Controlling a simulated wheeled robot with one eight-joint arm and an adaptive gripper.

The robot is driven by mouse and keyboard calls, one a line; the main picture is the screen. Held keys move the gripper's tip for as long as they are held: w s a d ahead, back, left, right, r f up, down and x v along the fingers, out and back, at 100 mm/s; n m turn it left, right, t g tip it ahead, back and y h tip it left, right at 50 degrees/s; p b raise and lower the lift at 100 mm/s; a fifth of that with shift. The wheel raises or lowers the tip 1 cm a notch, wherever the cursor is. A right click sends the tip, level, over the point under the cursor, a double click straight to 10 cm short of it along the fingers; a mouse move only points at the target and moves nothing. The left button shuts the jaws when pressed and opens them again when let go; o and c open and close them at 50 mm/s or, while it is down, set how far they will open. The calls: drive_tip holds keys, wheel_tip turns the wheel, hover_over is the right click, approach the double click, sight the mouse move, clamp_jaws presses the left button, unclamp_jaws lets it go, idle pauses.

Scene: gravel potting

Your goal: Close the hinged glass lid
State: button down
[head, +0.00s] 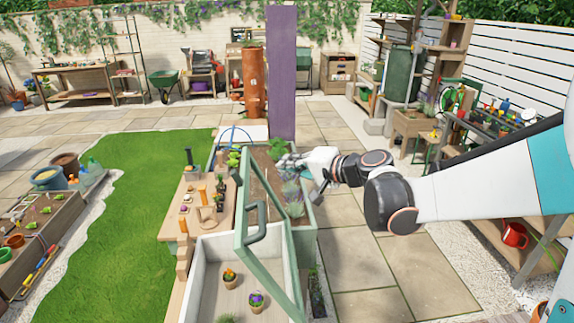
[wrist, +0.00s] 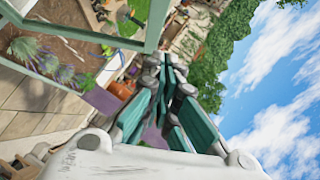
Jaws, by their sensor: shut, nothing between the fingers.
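The box is open at the top. My gripper (head: 284,161) is shut and empty, just right of the lid's far upper corner. I cannot tell whether it touches the frame. In the wrist view my teal fingers (wrist: 167,62) are together, and a pale green frame bar (wrist: 90,36) crosses the upper left, apart from them.
Potted flowers (head: 256,300) stand inside the box. A wooden bench with small tools (head: 190,205) runs along its left. A planter with lavender (head: 293,197) lies right of the lid. A purple post (head: 282,75) rises behind. Paving (head: 350,262) at the right is clear.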

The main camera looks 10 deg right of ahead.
drive_tip(key=w+a+f, duration=0.1)
drive_tip(key=a, duration=0.1)
drive_tip(key=w+a+f+b, duration=0.1)
drive_tip(key=w+a, duration=0.1)
drive_tip(key=a, duration=0.1)
drive_tip(key=w+a+f+b, duration=0.1)
drive_tip(key=w+a, duration=0.1)
drive_tip(key=a, duration=0.1)
drive_tip(key=shift+w+f, duration=0.2)
drive_tip(key=shift+f, duration=0.2)
drive_tip(key=shift+a, duration=0.1)
